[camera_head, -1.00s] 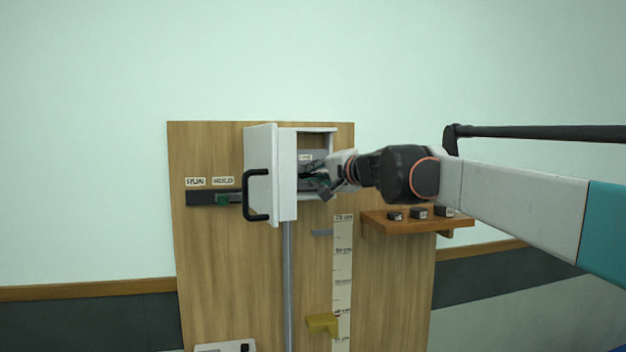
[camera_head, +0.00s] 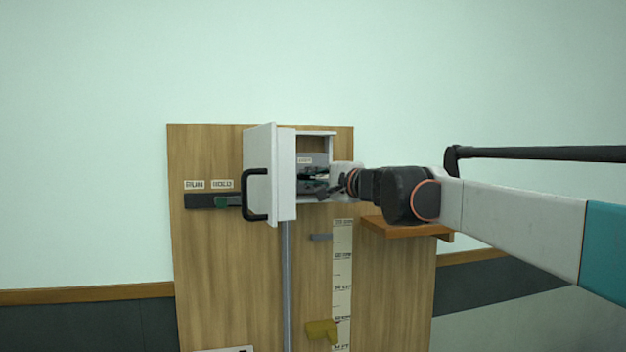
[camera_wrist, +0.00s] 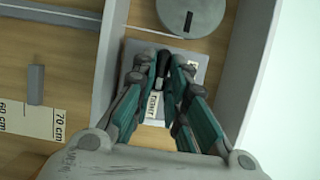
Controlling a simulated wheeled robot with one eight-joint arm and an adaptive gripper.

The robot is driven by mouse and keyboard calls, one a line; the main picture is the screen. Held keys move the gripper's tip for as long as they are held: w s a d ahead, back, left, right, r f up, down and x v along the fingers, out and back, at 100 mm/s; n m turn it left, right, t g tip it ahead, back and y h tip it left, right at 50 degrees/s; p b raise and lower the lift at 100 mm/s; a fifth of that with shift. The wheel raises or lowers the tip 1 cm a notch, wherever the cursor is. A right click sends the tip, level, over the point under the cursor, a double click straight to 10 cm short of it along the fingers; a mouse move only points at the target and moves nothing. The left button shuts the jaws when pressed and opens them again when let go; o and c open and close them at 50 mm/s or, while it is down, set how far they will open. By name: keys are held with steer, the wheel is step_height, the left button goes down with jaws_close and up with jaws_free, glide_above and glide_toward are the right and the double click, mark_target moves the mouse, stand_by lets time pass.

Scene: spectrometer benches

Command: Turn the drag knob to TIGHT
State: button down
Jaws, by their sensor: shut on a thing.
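An open white cabinet (camera_head: 286,178) is on the wooden board, its door swung out to the left. My gripper (camera_head: 322,186) reaches into it from the right. In the wrist view, my gripper (camera_wrist: 165,78) is shut on a small dark piece (camera_wrist: 163,60), which looks like the drag knob, in front of a grey plate (camera_wrist: 136,62). The fingers hide most of the knob, so I cannot tell which way it points. A small label (camera_wrist: 153,104) by the fingers is too blurred to read.
A round grey disc (camera_wrist: 203,14) with a dark slot lies near the plate. The door's black handle (camera_head: 256,210) sticks out to the left. A wooden shelf (camera_head: 405,231) is beneath my arm. A yellow pointer (camera_head: 321,330) sits by a scale (camera_head: 342,270) lower down.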

steer(key=shift+f, duration=0.1)
steer(key=c, duration=1.6)
jaws_free()
steer(key=shift+d, duration=0.1)
steer(key=v, duration=1.2)
